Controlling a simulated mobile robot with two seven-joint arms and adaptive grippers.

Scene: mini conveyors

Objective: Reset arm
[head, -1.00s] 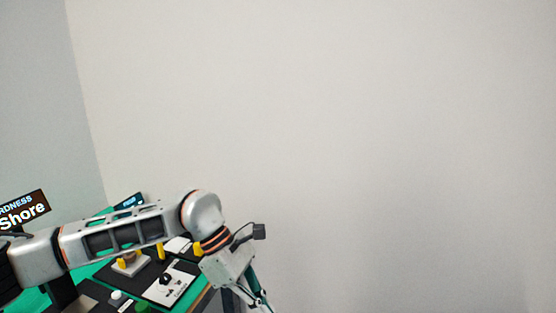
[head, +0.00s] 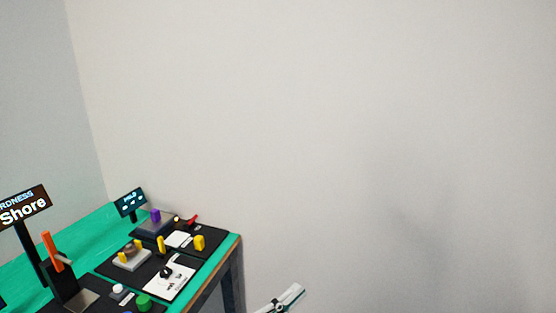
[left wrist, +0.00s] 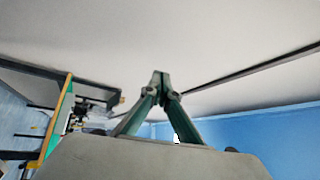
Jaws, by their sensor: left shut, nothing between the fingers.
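My left gripper (head: 288,300) shows only in part at the bottom edge of the head view, to the right of the table and apart from it. In the left wrist view the two green fingers of my left gripper (left wrist: 161,75) meet at their tips with nothing between them. The rest of my left arm is out of the head view. My right gripper shows in neither view.
A green-topped table (head: 85,238) stands at the lower left.

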